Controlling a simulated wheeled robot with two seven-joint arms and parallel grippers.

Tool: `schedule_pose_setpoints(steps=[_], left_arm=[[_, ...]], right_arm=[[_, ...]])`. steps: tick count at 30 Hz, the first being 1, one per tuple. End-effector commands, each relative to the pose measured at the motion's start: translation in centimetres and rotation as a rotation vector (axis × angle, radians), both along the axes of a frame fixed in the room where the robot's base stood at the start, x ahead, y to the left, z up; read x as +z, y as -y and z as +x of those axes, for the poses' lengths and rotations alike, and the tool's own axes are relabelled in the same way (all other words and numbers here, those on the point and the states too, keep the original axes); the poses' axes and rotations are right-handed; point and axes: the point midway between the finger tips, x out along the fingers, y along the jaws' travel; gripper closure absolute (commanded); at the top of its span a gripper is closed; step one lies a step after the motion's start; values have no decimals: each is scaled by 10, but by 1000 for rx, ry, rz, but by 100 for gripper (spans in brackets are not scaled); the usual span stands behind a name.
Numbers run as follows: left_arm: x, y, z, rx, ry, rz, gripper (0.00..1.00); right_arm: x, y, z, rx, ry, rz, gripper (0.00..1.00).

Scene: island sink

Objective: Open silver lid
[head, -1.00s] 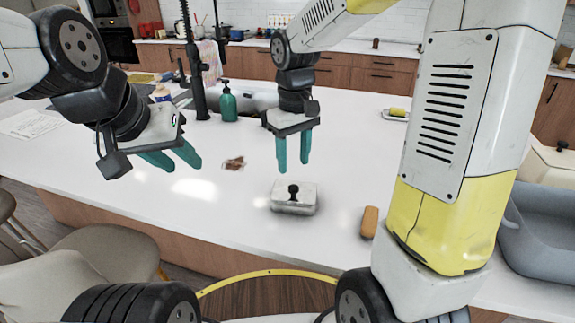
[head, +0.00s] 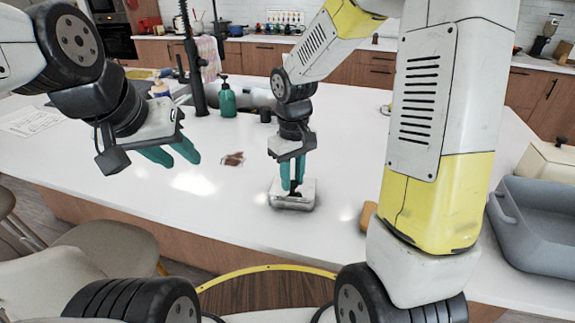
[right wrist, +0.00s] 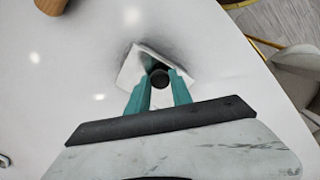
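The silver lid (head: 281,191) sits on a small box on the white island top, with a dark knob on it. My right gripper (head: 292,188) is lowered over it, pointing down, with its teal fingers on either side of the knob. In the right wrist view, the lid (right wrist: 130,72) lies below the fingertips, and the dark knob (right wrist: 159,77) shows between the two apart fingers (right wrist: 160,92). Whether either finger touches the knob is unclear. My left gripper (head: 176,156) is open and empty, above the counter at the left.
A brown sponge-like block (head: 368,215) lies right of the box, partly behind my right arm. A grey basin (head: 540,225) stands at the far right. A green soap bottle (head: 227,101) and black faucet (head: 196,75) stand behind. A brown patch (head: 233,159) lies left of the box.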

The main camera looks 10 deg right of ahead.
Motion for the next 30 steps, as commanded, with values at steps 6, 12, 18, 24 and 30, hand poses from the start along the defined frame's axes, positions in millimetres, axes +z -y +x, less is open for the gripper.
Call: schedule_pose_setpoints(steps=[6,12,18,24,30], left_arm=[[0,0,0,0,0,0,64],[0,0,0,0,0,0,64],[0,0,0,0,0,0,64],[0,0,0,0,0,0,64],[0,0,0,0,0,0,64]], right_arm=[[0,0,0,0,0,0,100],[0,0,0,0,0,0,100],[0,0,0,0,1,0,100],[0,0,0,0,1,0,100],[0,0,0,0,1,0,100]])
